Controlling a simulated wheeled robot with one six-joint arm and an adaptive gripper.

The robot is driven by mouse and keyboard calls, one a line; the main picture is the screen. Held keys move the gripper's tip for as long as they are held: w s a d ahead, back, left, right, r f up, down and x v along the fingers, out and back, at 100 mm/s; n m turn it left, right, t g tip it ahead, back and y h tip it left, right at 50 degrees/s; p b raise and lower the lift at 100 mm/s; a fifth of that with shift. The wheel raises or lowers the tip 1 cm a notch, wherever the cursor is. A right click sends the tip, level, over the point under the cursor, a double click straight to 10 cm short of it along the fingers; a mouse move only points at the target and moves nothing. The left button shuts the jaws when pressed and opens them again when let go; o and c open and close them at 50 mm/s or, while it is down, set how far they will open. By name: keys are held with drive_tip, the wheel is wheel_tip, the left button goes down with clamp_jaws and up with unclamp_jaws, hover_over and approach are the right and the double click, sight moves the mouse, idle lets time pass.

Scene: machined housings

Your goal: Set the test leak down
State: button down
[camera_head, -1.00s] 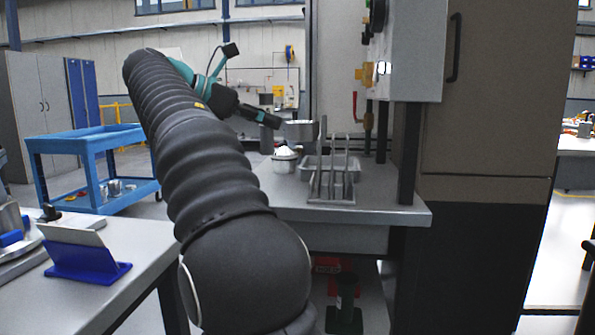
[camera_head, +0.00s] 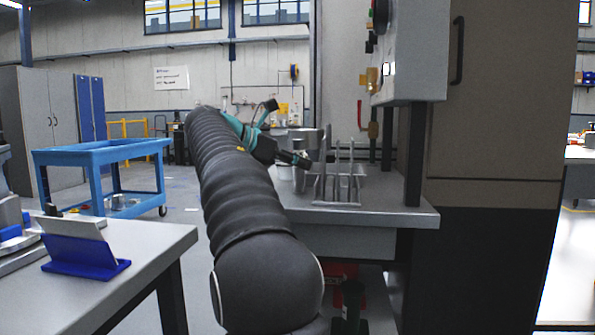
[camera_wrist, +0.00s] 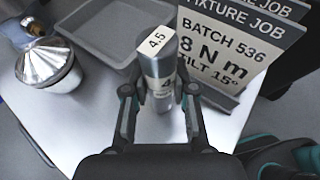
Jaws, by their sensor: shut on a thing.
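The test leak (camera_wrist: 160,75), a small grey cylinder with a white "4.5" label on its end, is between the fingers of my gripper (camera_wrist: 159,92) in the wrist view. The fingers are shut on its sides. It stands roughly upright over the pale bench top (camera_wrist: 225,117); I cannot tell whether its base touches the surface.
A grey tray (camera_wrist: 92,30) lies behind the test leak. A shiny cone-topped metal container (camera_wrist: 47,66) stands to the left. Printed sign plates (camera_wrist: 232,50) reading "BATCH 536, 8 N m" stand close on the right. A cabinet (camera_head: 490,110) stands right of the bench.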

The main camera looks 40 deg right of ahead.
drive_tip(key=shift+f, duration=0.35)
drive_tip(key=c, duration=0.9)
unclamp_jaws()
drive_tip(key=shift+c, duration=0.2)
drive_tip(key=shift+r, duration=0.2)
drive_tip(key=p+v, duration=0.3)
drive_tip(key=v, duration=0.9)
drive_tip(key=shift+p, duration=0.4)
drive_tip(key=shift+a+f, duration=0.1)
